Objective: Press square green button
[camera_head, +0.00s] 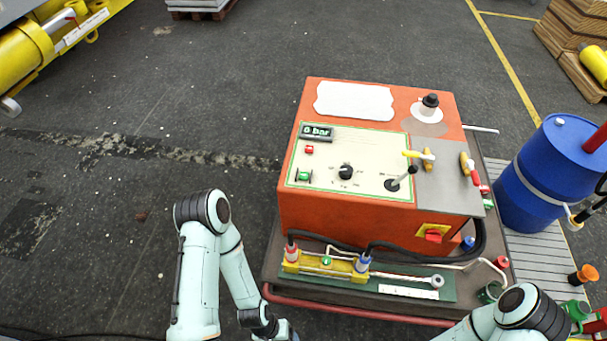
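The square green button (303,175) sits at the lower left of the cream control panel (325,150) on top of the orange machine (345,215). A red square button (309,149) is above it, under a small display reading 0 bar (316,132). Nothing covers the green button. My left arm bends down at the lower left, and its wrist end reaches the bottom edge in front of the machine. My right arm's elbow shows at the bottom right. The fingers of both grippers are out of the picture.
A yellow cylinder (325,264) with black hoses lies on the front ledge. A blue barrel (540,175) stands right. The floor left of the machine is clear.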

